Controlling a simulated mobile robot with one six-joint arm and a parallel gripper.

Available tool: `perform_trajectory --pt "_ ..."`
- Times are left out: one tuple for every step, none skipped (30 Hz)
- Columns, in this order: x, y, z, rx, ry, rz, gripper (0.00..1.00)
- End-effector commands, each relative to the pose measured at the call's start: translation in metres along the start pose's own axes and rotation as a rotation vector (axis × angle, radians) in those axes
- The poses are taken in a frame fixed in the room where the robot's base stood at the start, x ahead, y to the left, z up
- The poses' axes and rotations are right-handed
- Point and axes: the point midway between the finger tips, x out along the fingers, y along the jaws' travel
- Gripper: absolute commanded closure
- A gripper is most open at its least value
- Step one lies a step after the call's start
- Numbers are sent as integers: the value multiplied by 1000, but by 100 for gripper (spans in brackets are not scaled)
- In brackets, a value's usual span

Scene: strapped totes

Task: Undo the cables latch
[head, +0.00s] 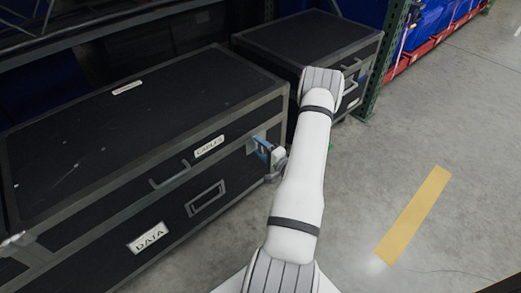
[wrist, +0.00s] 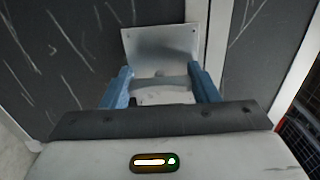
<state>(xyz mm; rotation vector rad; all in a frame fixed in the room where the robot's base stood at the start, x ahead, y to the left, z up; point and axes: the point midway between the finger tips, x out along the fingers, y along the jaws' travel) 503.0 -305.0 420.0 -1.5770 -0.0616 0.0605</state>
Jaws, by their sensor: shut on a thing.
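The black case (head: 110,120) with grey metal edging carries a CABLES label (head: 209,146) near the top of its front. The cables latch shows as a silver plate (head: 251,146) at the right end of that front. In the wrist view the plate (wrist: 160,48) is seen close up, with a grey bar (wrist: 172,82) below it between my fingers. My gripper (wrist: 160,78) has blue fingers either side of this latch part and is shut on it. In the head view my gripper (head: 264,147) is at the case front, partly hidden by my wrist.
A second black case (head: 310,40) stands behind, beside a green rack post (head: 389,60). Clear concrete floor with a yellow stripe (head: 415,213) lies right.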

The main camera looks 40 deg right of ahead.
Motion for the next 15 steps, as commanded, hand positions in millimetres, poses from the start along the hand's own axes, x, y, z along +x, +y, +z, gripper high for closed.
perform_trajectory --pt "0 2 1 -2 -2 3 68" --pt "0 2 1 -4 -2 3 68" --pt "0 1 1 -6 -2 3 68" --pt "0 1 1 -7 -2 3 68" --pt "0 1 1 -7 -2 3 68" --pt "-1 1 1 -7 -2 3 68" --pt "-1 1 1 -7 -2 3 68" --pt "-1 1 1 -7 -2 3 68" --pt "-1 1 1 -7 -2 3 68" --pt "-1 1 1 -7 -2 3 68" --pt "-1 1 1 -7 -2 3 68" --pt "-1 1 1 -7 -2 3 68" --pt "-1 1 1 -7 -2 3 68" --pt "-1 1 1 -7 -2 3 44" --pt "-1 1 1 -7 -1 3 41"
